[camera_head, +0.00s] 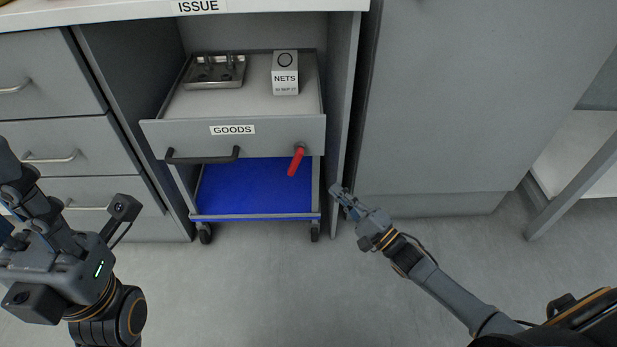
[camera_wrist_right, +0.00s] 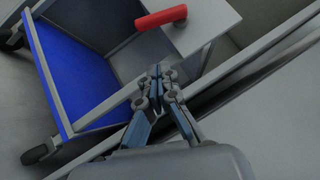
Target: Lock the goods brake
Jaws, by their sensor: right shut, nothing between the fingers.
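The goods trolley has a grey drawer front with a GOODS label (camera_head: 232,129), a black handle (camera_head: 202,157) on its left and a red brake lever (camera_head: 296,160) on its right. The lever hangs down, tilted slightly left. In the right wrist view the red lever (camera_wrist_right: 161,17) is near the top, beyond the fingertips. My right gripper (camera_head: 340,190) is shut and empty, below and to the right of the lever, apart from it. Its closed fingers also show in the right wrist view (camera_wrist_right: 158,75). My left gripper is at the lower left, far from the lever; its fingers are not clear.
The trolley stands on wheels in a bay beneath the ISSUE counter (camera_head: 130,9). Its top tray holds a metal fixture (camera_head: 215,72) and a NETS box (camera_head: 285,73); a blue shelf (camera_head: 255,187) is below. Drawers flank it left, a grey panel right. The floor in front is clear.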

